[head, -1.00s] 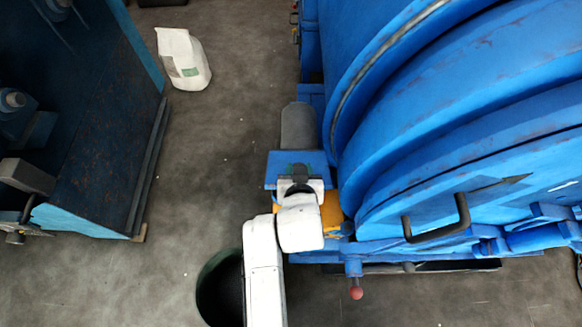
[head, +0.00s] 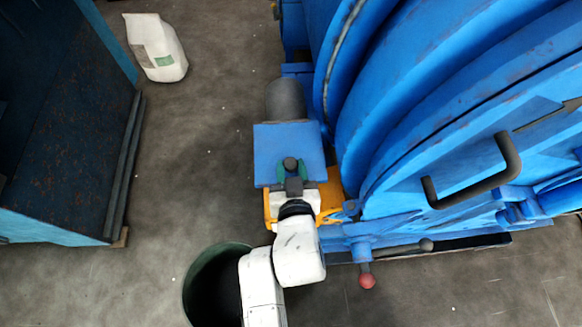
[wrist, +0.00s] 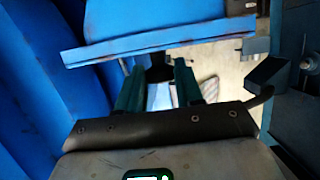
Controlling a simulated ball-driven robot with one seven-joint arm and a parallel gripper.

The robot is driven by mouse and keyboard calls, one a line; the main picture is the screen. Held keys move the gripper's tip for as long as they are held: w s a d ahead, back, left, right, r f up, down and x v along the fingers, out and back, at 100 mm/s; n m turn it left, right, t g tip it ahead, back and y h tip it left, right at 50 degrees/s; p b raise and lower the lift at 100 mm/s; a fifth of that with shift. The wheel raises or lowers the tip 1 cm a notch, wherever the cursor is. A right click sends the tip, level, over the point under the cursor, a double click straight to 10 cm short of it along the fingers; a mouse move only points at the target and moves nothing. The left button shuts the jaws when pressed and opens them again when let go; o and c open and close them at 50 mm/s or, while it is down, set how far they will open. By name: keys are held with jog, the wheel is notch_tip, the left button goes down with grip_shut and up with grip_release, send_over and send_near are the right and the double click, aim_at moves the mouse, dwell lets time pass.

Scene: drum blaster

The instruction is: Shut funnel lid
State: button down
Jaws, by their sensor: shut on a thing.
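The funnel lid (head: 275,138) is a flat blue plate beside the large blue drum, with a dark round knob (head: 290,163) near its front edge. The yellow-orange funnel (head: 331,196) shows partly below and in front of it; the lid's exact tilt is hard to tell. My gripper (head: 292,171) is shut on the knob, with one green finger on each side. In the wrist view the lid (wrist: 150,38) spans the top, and the gripper (wrist: 158,78) has its fingers about the dark knob under it. The funnel mouth is hidden.
The blue drum machine (head: 440,110) stands close on the right, with a dark handle (head: 480,180) and a red-knobbed lever (head: 367,280). A dark green round bin (head: 205,285) stands below my arm.

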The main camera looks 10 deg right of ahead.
jog(key=shift+s+f, duration=0.2)
jog(key=shift+f, duration=0.4)
jog(key=c, duration=0.8)
grip_release()
jog(key=shift+o, duration=0.2)
jog(key=shift+r, duration=0.1)
jog(key=shift+r, duration=0.2)
jog(key=v, duration=1)
jog(key=shift+s, duration=0.25)
jog(key=shift+r, duration=0.15)
